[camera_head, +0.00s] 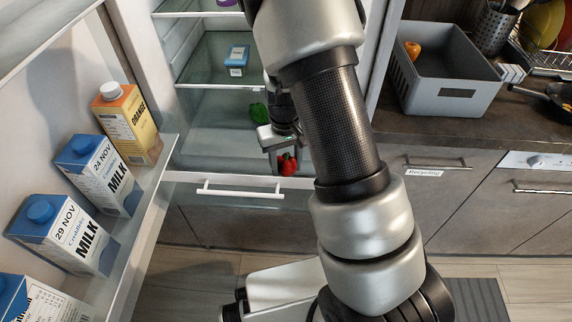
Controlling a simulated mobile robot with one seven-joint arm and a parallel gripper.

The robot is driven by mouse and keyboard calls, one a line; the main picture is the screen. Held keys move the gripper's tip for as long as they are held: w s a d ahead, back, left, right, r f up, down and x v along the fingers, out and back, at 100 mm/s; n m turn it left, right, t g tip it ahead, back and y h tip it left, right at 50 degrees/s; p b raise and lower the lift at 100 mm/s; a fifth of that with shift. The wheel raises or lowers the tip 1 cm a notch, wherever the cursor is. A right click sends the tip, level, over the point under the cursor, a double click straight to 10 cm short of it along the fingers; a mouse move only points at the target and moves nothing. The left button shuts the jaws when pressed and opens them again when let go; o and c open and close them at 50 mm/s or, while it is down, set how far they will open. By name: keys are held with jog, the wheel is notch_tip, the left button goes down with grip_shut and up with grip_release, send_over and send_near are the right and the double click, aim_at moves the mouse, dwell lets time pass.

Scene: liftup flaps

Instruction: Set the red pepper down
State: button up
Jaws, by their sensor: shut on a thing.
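The red pepper (287,164) is small in the head view, low in the open fridge near the front edge of the bottom glass shelf. My gripper (281,156) points down and is shut on the red pepper. The pepper shows below the fingers. I cannot tell whether the pepper touches the shelf. A green pepper (258,112) lies behind my gripper on the same bottom shelf (212,140). My arm hides the right part of the fridge.
The open fridge door at left holds milk cartons (97,174) and an orange juice carton (127,122). A blue and white container (236,60) stands on the shelf above. A white drawer handle (240,190) is below. A grey crate (445,75) sits on the right counter.

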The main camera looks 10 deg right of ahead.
aim_at(285, 157)
jog(key=shift+f, duration=0.15)
jog(key=o, duration=1.1)
notch_tip(285, 157, up, 12)
jog(key=p, duration=0.3)
jog(key=shift+a, duration=0.1)
jog(key=s+r+m+t, duration=0.1)
jog(key=s+r+t, duration=0.4)
jog(key=s+r, duration=1.3)
jog(key=shift+s+r+t, duration=0.3)
jog(key=shift+r, duration=1.65)
